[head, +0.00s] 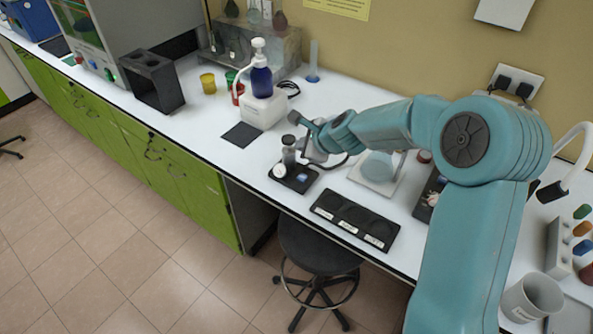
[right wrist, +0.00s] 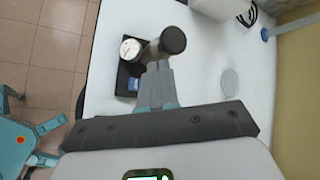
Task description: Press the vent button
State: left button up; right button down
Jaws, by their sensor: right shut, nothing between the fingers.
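A small black device (head: 304,186) stands near the front edge of the bench. It carries a white round dial (head: 279,171), a small blue display (head: 302,178) and a grey cylinder (head: 289,158) with a dark cap. The right wrist view shows the same dial (right wrist: 130,49), the capped cylinder (right wrist: 172,40) and the display (right wrist: 134,84). My right gripper (head: 303,148) is shut and empty, beside the cylinder. Its fingertips (right wrist: 158,66) appear just below the capped cylinder in the wrist view; contact cannot be told. No vent button label is readable. My left gripper is not in view.
A white box with a blue pump bottle (head: 262,80) stands behind the device, beside a dark mat (head: 241,134). A black slotted tray (head: 355,219) lies to the right. A glass dish (head: 378,168) sits close to my right arm. A stool (head: 318,245) stands below.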

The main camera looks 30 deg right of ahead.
jog(key=b, duration=0.8)
send_over(304, 179)
notch_tip(304, 179, down, 8)
jog(key=shift+w, duration=0.1)
jog(key=shift+a+f+b, duration=0.1)
jog(key=shift+f+b, duration=0.35)
jog(key=shift+f, duration=0.05)
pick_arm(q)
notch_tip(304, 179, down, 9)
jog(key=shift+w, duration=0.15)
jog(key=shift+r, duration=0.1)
pick_arm(e)
jog(key=shift+f, duration=0.15)
dwell(0.7)
